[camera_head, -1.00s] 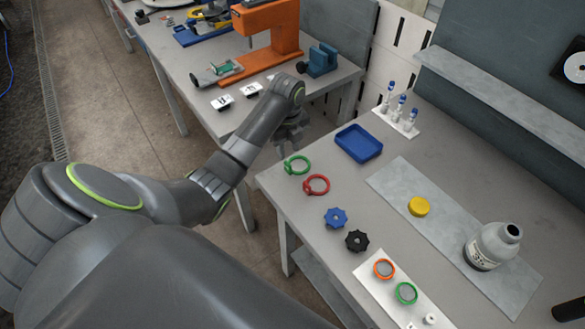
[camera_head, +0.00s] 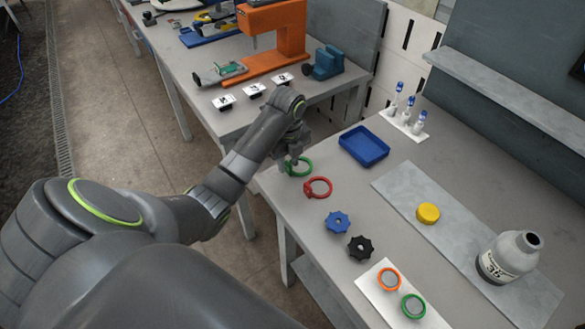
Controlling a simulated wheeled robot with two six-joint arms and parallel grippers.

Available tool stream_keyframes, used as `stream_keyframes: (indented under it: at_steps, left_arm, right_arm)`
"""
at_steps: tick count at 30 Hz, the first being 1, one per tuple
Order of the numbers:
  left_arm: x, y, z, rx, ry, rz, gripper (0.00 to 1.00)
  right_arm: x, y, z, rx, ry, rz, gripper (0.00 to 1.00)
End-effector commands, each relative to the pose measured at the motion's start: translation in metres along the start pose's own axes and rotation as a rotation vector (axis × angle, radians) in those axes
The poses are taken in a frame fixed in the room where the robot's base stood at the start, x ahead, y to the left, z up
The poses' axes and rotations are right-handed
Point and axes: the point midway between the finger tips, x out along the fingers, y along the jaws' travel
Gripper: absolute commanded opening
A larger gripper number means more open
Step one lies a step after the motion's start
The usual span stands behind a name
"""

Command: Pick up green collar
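The green collar (camera_head: 306,168) is a green ring lying near the left edge of the grey workbench, in the head view. My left gripper (camera_head: 289,160) points down at the collar's far left side and hides part of it. I cannot tell whether its fingers touch the collar or how far apart they are. A red collar (camera_head: 319,187) of similar shape lies just in front and to the right. My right gripper is not in view.
A blue tray (camera_head: 364,146) is right of the collars. A blue knob (camera_head: 337,222) and black knob (camera_head: 360,248) lie nearer. A white plate (camera_head: 374,280) holds orange and green rings. A yellow disc (camera_head: 428,212) and grey bottle (camera_head: 508,257) stand on the right.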

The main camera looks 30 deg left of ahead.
Motion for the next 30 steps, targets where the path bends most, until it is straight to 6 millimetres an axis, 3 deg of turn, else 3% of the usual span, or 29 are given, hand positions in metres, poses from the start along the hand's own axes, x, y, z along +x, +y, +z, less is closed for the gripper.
stream_keyframes:
  at_steps: [1, 6, 20, 25, 30]
  left_arm:
    - [0.0, 0.0, 0.0, 0.0, 0.0, 0.0, 0.23]
    - [0.0, 0.0, 0.0, 0.0, 0.0, 0.0, 0.01]
    - [-0.006, 0.0, 0.0, 0.0, -0.001, -0.001, 0.0]
    - [-0.027, -0.001, 0.001, 0.0, -0.003, -0.003, 0.0]
    - [-0.05, 0.0, 0.0, -0.001, -0.001, 0.0, 0.0]
  right_arm:
    - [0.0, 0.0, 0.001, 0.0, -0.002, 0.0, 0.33]
    - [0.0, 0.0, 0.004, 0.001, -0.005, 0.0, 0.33]
    - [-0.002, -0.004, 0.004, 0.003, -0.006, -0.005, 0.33]
    - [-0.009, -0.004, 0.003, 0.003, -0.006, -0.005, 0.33]
    - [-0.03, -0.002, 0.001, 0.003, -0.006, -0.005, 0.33]
